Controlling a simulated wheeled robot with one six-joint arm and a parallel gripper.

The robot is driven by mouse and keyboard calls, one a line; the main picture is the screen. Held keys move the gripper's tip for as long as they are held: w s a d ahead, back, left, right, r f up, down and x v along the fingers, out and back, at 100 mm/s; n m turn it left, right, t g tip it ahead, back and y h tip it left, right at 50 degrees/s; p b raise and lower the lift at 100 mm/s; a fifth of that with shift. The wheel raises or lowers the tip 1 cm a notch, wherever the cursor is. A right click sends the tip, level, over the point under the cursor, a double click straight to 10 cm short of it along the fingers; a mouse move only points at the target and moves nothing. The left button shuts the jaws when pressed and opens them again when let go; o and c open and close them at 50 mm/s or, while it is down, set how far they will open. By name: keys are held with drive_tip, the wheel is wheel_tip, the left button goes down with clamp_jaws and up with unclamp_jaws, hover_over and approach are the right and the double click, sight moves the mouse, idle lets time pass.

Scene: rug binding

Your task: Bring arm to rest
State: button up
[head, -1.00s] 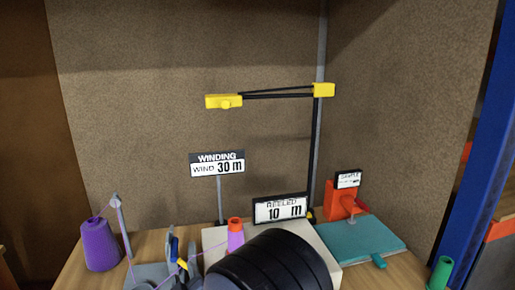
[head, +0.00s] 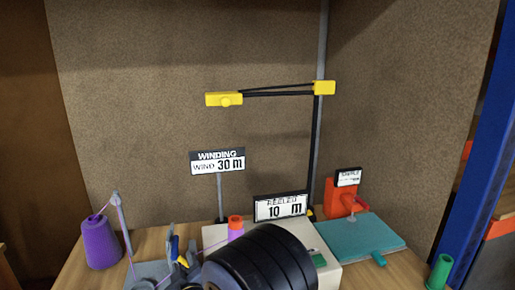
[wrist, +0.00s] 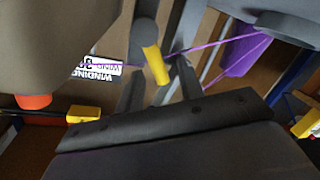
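My gripper (wrist: 159,72) shows in the wrist view with its two dark fingers apart. A yellow piece (wrist: 156,65) on a grey part appears in the gap between the fingers; whether it lies beyond them I cannot tell, and I see no grip on it. In the head view my black arm link (head: 262,260) covers the front middle of the bench.
The winding sign (head: 217,162) reads 30 m; the reeled display (head: 280,207) reads 10 m. An orange-topped purple spool (head: 235,228) stands by my arm. A yellow-ended overhead arm (head: 275,94) spans above.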

drive_tip(key=shift+d+r+m, duration=0.25)
drive_tip(key=shift+d+m, duration=0.2)
drive_tip(key=shift+m, duration=0.45)
